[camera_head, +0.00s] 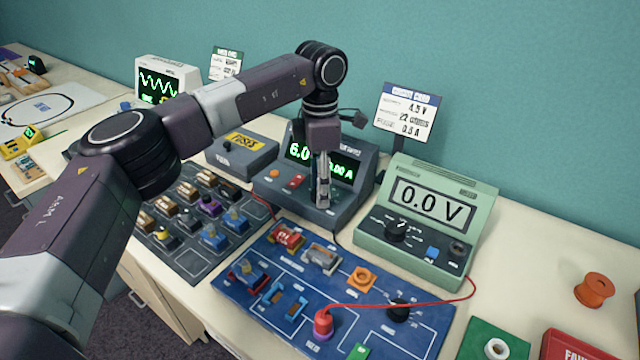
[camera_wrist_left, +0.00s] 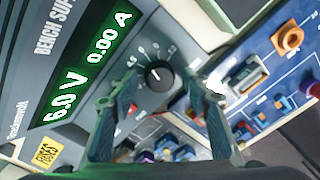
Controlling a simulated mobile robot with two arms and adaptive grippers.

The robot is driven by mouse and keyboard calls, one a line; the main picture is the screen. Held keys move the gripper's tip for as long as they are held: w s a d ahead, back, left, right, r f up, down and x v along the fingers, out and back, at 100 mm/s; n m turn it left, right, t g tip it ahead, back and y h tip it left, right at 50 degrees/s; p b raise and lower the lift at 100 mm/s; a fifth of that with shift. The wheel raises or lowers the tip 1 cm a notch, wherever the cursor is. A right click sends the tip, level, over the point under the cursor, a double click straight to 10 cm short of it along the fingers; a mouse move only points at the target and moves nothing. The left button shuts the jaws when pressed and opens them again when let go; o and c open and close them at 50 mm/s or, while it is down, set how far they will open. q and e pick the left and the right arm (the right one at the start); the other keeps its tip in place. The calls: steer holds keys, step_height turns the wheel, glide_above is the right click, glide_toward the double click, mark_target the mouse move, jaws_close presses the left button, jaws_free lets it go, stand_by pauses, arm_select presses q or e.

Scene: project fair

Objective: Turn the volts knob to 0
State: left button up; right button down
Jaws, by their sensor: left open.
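The grey bench supply (camera_head: 265,188) stands at the back middle of the bench. Its green display reads 6.0 V and 0.00 A in the left wrist view (camera_wrist_left: 85,80). A black knob (camera_wrist_left: 158,75) with a pale pointer line and a printed scale sits on its front panel; I cannot read its name label, partly hidden by a finger. My left gripper (camera_head: 322,198) points down in front of the supply and hides the knob in the head view. In the wrist view the gripper (camera_wrist_left: 162,86) is open, one finger either side of the knob, without visible contact.
A green meter (camera_head: 365,238) reading 0.0 V stands right of the supply. A blue circuit board (camera_head: 285,325) with a red lead lies in front. A dark component tray (camera_head: 190,262) is at left, and a grey fuses box (camera_head: 258,160) is close beside the supply.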

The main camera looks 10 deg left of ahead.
arm_select(q)
steer(key=c, duration=1.2)
steer(key=shift+o, duration=0.2)
steer(key=shift+n, duration=0.3)
steer(key=n, duration=0.3)
steer(key=shift+n, duration=0.3)
steer(key=n, duration=0.4)
steer(key=shift+n, duration=0.3)
steer(key=n, duration=0.9)
steer(key=shift+r, duration=0.1)
